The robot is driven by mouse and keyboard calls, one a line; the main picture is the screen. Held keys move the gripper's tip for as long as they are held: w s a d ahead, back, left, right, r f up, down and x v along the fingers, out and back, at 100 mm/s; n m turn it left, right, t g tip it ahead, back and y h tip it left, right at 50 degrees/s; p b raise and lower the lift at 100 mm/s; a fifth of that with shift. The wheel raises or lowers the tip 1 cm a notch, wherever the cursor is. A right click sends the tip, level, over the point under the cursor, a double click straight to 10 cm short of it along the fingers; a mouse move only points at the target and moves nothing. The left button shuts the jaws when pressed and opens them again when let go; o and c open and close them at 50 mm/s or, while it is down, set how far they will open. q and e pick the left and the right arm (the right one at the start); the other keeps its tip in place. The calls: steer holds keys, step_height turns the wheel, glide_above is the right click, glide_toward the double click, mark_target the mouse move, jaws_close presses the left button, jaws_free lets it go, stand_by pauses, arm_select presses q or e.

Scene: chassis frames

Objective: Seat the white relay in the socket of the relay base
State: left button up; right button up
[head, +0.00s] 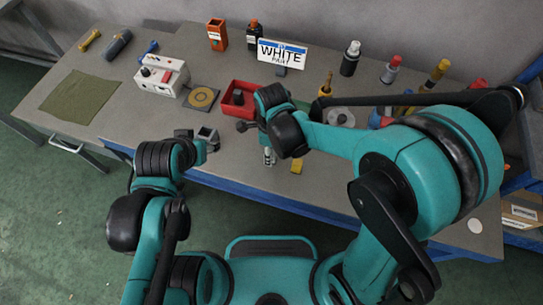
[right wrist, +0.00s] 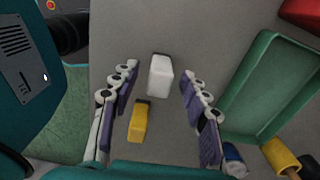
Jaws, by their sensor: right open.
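A white block (right wrist: 160,76), which looks like the relay, lies on the grey table between the spread fingers of my right gripper (right wrist: 152,100) in the right wrist view. It is nearer the far end of the gap and touches neither finger. In the head view my right gripper (head: 268,157) points down near the table's front edge and the white block cannot be made out. My left gripper (head: 208,145) is at the table's front edge, left of it; its fingers are unclear. A dark grey hollow piece (head: 208,132) there may be the relay base or part of that gripper.
A yellow block (right wrist: 138,121) lies beside the white one, near the left finger. A green tray (right wrist: 224,108) stands close right of the gripper, with a red bin (head: 229,108) behind. A white instrument box (head: 150,84), bottles and tools stand farther back.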

jaws_close()
steer(key=shift+r, duration=0.1)
